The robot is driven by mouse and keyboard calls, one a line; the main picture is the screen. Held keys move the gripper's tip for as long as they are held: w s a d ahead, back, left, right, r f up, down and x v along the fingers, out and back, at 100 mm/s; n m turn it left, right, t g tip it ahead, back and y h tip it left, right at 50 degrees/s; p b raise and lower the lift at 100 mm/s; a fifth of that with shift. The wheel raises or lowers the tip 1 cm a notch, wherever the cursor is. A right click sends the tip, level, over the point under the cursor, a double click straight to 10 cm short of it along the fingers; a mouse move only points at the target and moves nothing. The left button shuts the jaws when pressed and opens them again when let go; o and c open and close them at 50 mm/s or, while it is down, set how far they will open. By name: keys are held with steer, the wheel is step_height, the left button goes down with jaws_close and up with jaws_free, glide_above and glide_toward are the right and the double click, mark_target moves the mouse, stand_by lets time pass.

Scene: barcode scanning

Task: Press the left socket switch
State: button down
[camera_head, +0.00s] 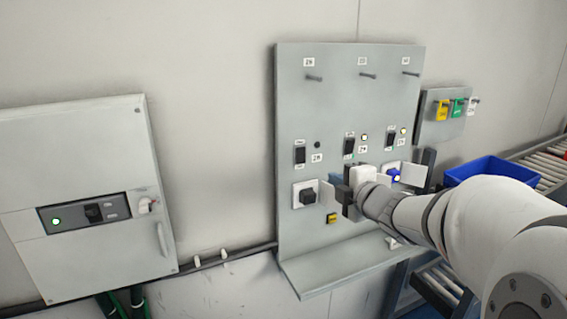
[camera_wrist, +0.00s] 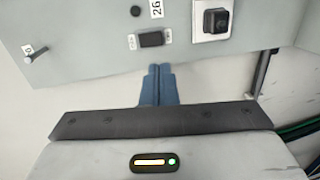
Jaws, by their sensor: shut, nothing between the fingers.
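The left socket switch (camera_head: 300,152) is a black rocker on the grey panel (camera_head: 345,90), above the left socket (camera_head: 305,194) with a black knob-like part. The small round lamp (camera_head: 317,144) beside it is dark. In the wrist view the panel appears turned sideways: the switch (camera_wrist: 151,40) lies just beyond my fingertips, with a label reading 26 and the dark lamp nearby. My gripper (camera_wrist: 158,68) is shut and empty, its tips in line with the switch. I cannot tell the remaining gap.
The middle switch (camera_head: 349,145) and right switch (camera_head: 390,140) have lit lamps. A blue plug (camera_head: 393,175) sits at the right socket. Several pegs stick out near the panel top. A grey cabinet (camera_head: 80,170) hangs left; a blue bin (camera_head: 490,169) stands right.

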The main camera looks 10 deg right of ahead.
mark_target(302, 161)
steer(key=shift+a+r+n+y, duration=0.1)
steer(key=shift+a+n+y, duration=0.05)
steer(key=shift+n+y, duration=0.2)
steer(key=p+x, duration=0.1)
steer(key=x, duration=1.3)
steer(key=shift+p, duration=0.4)
steer(key=shift+s+d, duration=0.25)
steer(key=shift+d, duration=0.05)
steer(key=s+d+f+b, duration=0.2)
steer(key=s+d+b, duration=0.1)
steer(key=s, duration=0.9)
steer(key=shift+s+d, duration=0.2)
steer(key=shift+d, duration=0.15)
